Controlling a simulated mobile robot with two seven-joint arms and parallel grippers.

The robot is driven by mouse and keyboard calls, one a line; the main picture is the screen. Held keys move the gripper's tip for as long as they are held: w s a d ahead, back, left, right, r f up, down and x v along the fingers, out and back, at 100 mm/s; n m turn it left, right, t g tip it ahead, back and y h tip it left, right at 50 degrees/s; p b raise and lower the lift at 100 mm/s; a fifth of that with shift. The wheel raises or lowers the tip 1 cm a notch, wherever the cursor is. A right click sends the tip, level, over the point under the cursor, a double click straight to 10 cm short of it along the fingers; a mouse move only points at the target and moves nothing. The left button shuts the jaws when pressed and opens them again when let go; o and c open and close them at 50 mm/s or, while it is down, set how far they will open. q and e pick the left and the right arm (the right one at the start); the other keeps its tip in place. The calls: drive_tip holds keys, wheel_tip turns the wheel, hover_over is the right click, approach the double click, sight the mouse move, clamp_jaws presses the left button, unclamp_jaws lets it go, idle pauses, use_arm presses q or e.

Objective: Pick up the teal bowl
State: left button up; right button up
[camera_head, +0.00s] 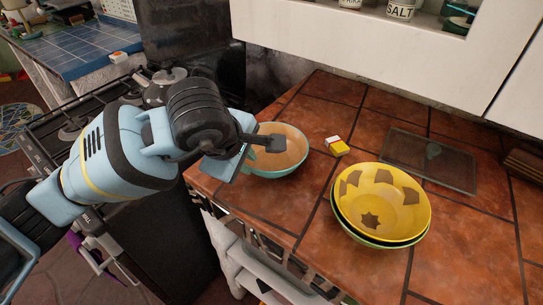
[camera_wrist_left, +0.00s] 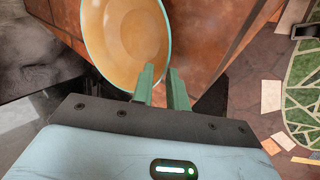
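The teal bowl (camera_head: 291,164), teal outside and tan inside, stands upright on the tiled counter near its left edge. In the left wrist view the bowl (camera_wrist_left: 122,35) fills the upper left. My left gripper (camera_head: 262,148) is at the bowl's near-left rim, with one finger showing over the bowl's inside. In the left wrist view the two fingers (camera_wrist_left: 162,72) stand apart with a gap between them, close to the rim. Whether they touch it I cannot tell. The gripper hides part of the bowl's left side. My right gripper is not in view.
A yellow bowl with brown patches (camera_head: 388,196) sits in another green-rimmed bowl to the right. A small yellow-and-white box (camera_head: 336,147) and a glass board (camera_head: 430,160) lie behind. A white cabinet (camera_head: 370,50) overhangs the back. A stove (camera_head: 60,140) is left.

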sight(254, 170)
use_arm(q)
drive_tip(key=shift+x, duration=2.55)
drive_tip(key=shift+s+d, duration=0.15)
clamp_jaws()
